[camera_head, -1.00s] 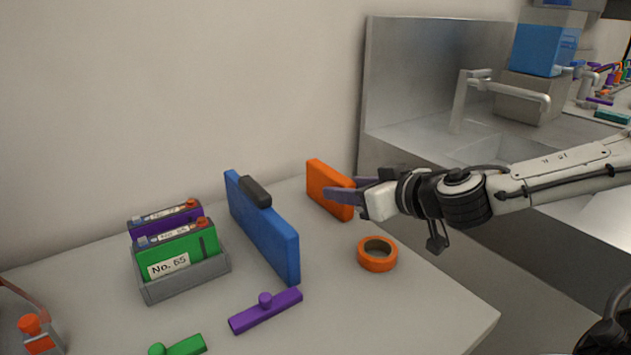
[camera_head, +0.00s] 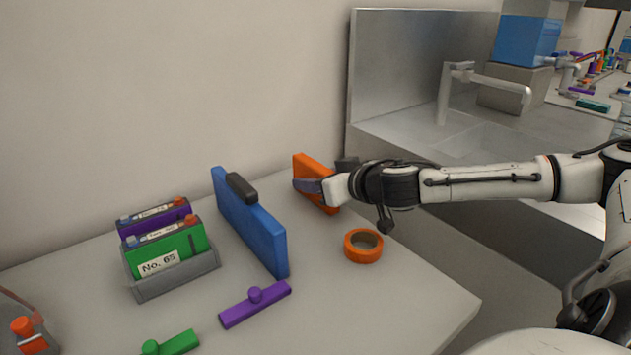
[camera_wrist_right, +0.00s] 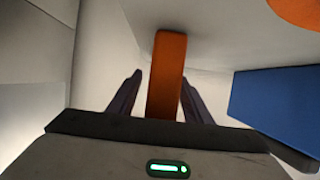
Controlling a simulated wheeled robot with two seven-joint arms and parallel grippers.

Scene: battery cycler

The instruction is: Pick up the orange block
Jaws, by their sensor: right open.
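The orange block (camera_head: 314,168) stands on edge on the table near the wall, behind the roll of tape. My right gripper (camera_head: 306,186) is at the block, with one finger showing across its near face and the other side largely hidden. In the right wrist view the block (camera_wrist_right: 166,75) stands between the two open dark fingers (camera_wrist_right: 157,97), with a gap visible on each side. My left gripper is not in view.
A blue block (camera_head: 250,225) with a black handle stands left of the orange block. An orange tape roll (camera_head: 363,246) lies in front. A purple bar (camera_head: 256,304), a green bar (camera_head: 172,344) and a grey holder (camera_head: 178,284) are further left. A sink (camera_head: 470,140) is at right.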

